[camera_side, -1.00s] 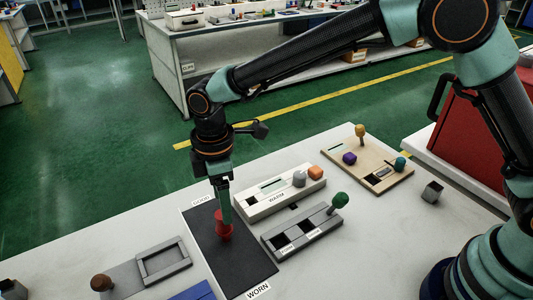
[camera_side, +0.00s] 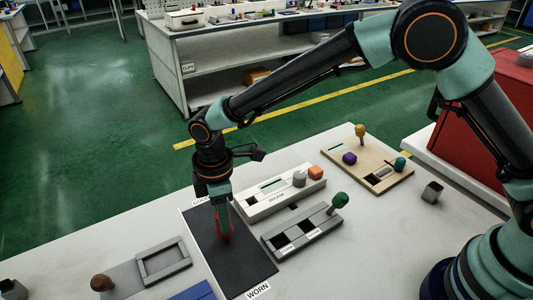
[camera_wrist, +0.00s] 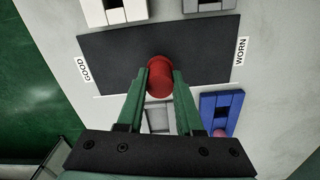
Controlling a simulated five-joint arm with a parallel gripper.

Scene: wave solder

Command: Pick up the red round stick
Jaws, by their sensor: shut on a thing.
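The red round stick (camera_wrist: 160,75) stands on the black mat (camera_wrist: 110,60), between the GOOD and WORN labels. My gripper (camera_wrist: 160,88) points down over the mat, with its green fingers shut on the red stick, one on each side. In the side view the red stick (camera_side: 223,232) shows low between the fingers of my gripper (camera_side: 223,222), and the fingers partly hide it. I cannot tell whether its base still touches the mat.
A white block holder (camera_side: 282,192) and a grey one (camera_side: 300,233) stand right of the mat. A wooden board (camera_side: 375,180) with pegs lies farther back. A grey tray (camera_side: 165,262) and a blue block (camera_side: 195,291) are at the left front.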

